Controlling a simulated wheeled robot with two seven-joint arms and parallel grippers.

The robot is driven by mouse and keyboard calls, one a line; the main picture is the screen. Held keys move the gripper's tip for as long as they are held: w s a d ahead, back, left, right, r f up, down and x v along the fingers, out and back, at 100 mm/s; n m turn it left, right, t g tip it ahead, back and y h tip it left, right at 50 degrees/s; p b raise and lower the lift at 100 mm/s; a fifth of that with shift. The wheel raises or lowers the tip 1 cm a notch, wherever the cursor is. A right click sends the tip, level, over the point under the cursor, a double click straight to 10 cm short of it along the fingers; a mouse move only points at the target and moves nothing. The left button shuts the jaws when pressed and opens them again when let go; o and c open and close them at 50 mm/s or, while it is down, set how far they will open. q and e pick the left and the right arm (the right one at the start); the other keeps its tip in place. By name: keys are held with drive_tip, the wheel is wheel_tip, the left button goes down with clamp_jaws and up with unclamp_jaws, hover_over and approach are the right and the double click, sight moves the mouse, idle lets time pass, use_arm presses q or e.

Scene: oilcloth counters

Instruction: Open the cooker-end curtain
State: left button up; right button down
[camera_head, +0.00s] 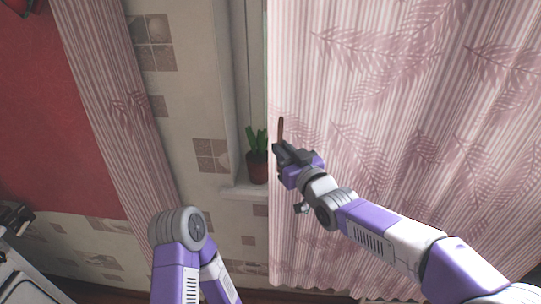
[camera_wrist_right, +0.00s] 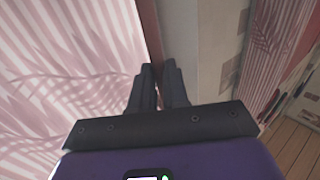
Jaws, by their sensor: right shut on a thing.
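A wide pink striped curtain (camera_head: 400,110) with leaf prints hangs across the right side of the head view; it also fills the left of the right wrist view (camera_wrist_right: 70,60). A slim brown pull handle (camera_head: 281,128) stands upright at its left edge and shows in the wrist view (camera_wrist_right: 154,40). My right gripper (camera_head: 280,149) is shut on this handle; its dark fingers (camera_wrist_right: 158,75) are on either side of it. A second curtain (camera_head: 110,100), narrow and gathered, hangs at the left. My left arm shows at the bottom, but its gripper does not.
A potted plant (camera_head: 257,164) stands on the white window sill (camera_head: 245,191), close left of my right gripper. A cooker (camera_head: 22,262) shows at the lower left. Patterned wall (camera_head: 180,100) lies between the curtains, with a red wall part (camera_head: 50,120) farther left.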

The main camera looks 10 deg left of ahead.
drive_tip(key=d+p, duration=0.1)
drive_tip(key=d, duration=0.2)
drive_tip(key=w+d+p, duration=0.1)
drive_tip(key=d, duration=0.2)
drive_tip(key=d+p, duration=0.1)
drive_tip(key=d, duration=0.2)
drive_tip(key=shift+w+r, duration=0.25)
drive_tip(key=shift+w, duration=0.05)
drive_tip(key=d+p, duration=0.3)
drive_tip(key=d, duration=0.2)
drive_tip(key=w+d+p, duration=0.1)
drive_tip(key=d+p, duration=0.3)
drive_tip(key=d, duration=0.2)
drive_tip(key=w+d+p, duration=0.1)
drive_tip(key=d+p, duration=0.2)
drive_tip(key=d, duration=0.3)
drive_tip(key=shift+w+d+f, duration=0.2)
drive_tip(key=shift+w+d, duration=0.05)
drive_tip(key=c, duration=1.1)
unclamp_jaws()
approach(375, 145)
drive_tip(key=v, duration=0.3)
drive_tip(key=shift+s+d+p, duration=0.25)
drive_tip(key=shift+p, duration=0.1)
